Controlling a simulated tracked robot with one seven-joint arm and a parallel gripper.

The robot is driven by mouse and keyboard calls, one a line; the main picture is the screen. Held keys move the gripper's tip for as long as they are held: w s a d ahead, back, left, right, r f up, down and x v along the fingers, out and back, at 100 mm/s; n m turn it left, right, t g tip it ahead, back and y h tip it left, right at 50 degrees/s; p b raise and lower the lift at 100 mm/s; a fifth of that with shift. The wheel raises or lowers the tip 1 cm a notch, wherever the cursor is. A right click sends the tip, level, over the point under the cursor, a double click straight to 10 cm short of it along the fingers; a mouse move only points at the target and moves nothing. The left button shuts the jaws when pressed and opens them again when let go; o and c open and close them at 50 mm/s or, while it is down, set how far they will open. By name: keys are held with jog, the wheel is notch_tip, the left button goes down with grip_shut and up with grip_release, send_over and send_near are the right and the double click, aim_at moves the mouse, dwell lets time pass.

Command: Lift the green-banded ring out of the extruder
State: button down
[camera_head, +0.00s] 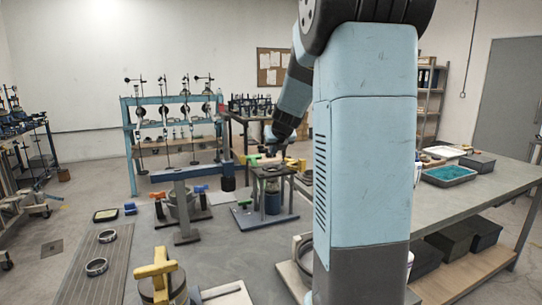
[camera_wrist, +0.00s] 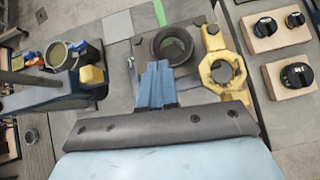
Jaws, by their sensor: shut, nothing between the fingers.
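The extruder appears to be the small grey frame (camera_head: 272,172) at mid-picture in the head view, with a dark cylinder under its top plate. In the wrist view a thick dark round collar (camera_wrist: 157,45) with a greenish opening lies just beyond my gripper (camera_wrist: 156,66). I cannot make out a green band on any ring, so I cannot tell which is the green-banded ring. My gripper's blue fingers are shut and empty, close to the collar's near edge in the picture; whether they touch it is unclear. In the head view my arm hangs over the frame and the fingers are hard to see.
A yellow ring-ended handle (camera_wrist: 241,82) lies right of the collar. Wooden blocks with black knobs (camera_wrist: 279,28) are farther right. A grey post stand (camera_head: 186,205) stands left of the frame. Loose rings (camera_head: 97,267) lie on a ribbed mat. A workbench (camera_head: 465,205) borders the right.

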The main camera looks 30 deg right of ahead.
jog(key=shift+v, duration=1.65)
